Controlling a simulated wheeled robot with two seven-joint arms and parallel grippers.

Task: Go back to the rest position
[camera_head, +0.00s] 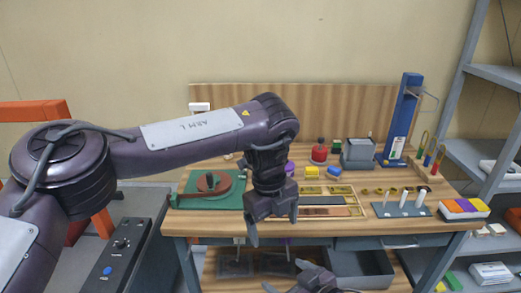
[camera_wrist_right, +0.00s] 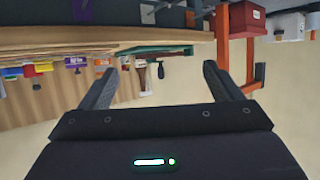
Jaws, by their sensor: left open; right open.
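My left gripper (camera_head: 272,222) hangs from the left arm, pointing down in front of the wooden table's (camera_head: 345,231) front edge in the head view. It is open, and nothing shows between its fingers. My right gripper (camera_head: 305,284) is low at the bottom edge of the head view, below the tabletop and partly cut off. In the right wrist view its two dark fingers (camera_wrist_right: 158,85) stand wide apart with nothing between them. That view is upside down, with the table's underside at the top.
A green board with a brown disc (camera_head: 208,184) lies left on the table. A flat wooden tray (camera_head: 345,211) and a rack with white-capped pieces (camera_head: 402,209) are to the right. A blue post (camera_head: 402,118) stands behind. Grey shelves (camera_head: 490,150) are at right, an orange frame (camera_head: 30,114) at left.

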